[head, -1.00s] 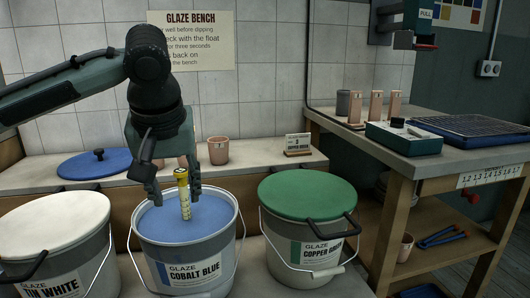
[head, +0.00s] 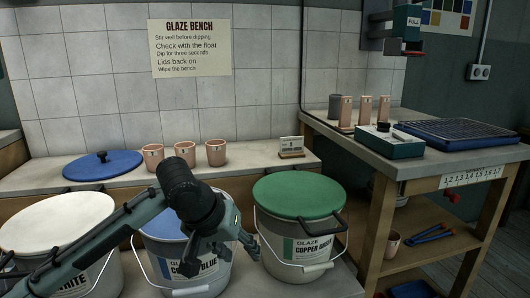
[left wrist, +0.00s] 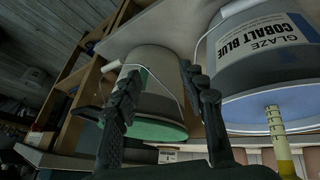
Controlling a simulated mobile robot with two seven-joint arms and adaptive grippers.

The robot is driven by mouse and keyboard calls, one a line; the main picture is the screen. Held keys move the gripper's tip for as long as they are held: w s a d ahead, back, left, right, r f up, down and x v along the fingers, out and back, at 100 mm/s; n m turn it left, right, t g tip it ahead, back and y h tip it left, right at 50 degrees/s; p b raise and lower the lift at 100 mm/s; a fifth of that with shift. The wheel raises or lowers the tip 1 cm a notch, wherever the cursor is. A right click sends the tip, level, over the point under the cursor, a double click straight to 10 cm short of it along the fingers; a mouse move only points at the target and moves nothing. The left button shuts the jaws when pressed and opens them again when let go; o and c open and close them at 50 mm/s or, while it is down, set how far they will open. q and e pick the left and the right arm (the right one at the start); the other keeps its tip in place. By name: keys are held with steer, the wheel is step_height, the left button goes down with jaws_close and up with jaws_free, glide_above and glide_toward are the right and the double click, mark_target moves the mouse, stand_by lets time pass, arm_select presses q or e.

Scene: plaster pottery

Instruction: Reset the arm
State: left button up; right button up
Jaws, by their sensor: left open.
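My left gripper (head: 226,256) is open and empty in front of the cobalt blue bucket (head: 166,277), on the side toward the copper green bucket (head: 297,247). In the left wrist view its two fingers (left wrist: 160,90) are spread apart, with the green-lidded bucket behind them. The yellow-topped float (left wrist: 279,140) shows at the right of the left wrist view, apart from the fingers, at the blue glaze (left wrist: 245,112). In the head view my arm hides the float and much of the cobalt blue bucket. My right gripper is not in view.
A white-lidded bucket (head: 62,222) stands at left, partly behind my arm. The blue lid (head: 104,165), several pink cups (head: 185,152) and a small sign card (head: 291,146) are on the back shelf. A wooden table (head: 400,172) with a green box (head: 388,142) stands right.

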arm_select(q)
steer(key=s+a+f+y+p, duration=0.1)
steer(key=s+a+f, duration=0.3)
steer(key=f, duration=0.4)
steer(key=s+a+f+p, duration=0.1)
steer(key=s+a+f, duration=0.3)
steer(key=f, duration=0.4)
steer(key=s+a+f+y+p, duration=0.1)
steer(key=s+a+f, duration=0.3)
steer(key=f, duration=0.4)
steer(key=s+a+f+g+y, duration=0.2)
steer(key=s+a+f, duration=0.5)
steer(key=s, duration=0.5)
steer(key=a, duration=0.2)
steer(key=shift+a+f+y+p, duration=0.15)
steer(key=shift+a+y+p, duration=0.15)
steer(key=shift+a+p, duration=0.1)
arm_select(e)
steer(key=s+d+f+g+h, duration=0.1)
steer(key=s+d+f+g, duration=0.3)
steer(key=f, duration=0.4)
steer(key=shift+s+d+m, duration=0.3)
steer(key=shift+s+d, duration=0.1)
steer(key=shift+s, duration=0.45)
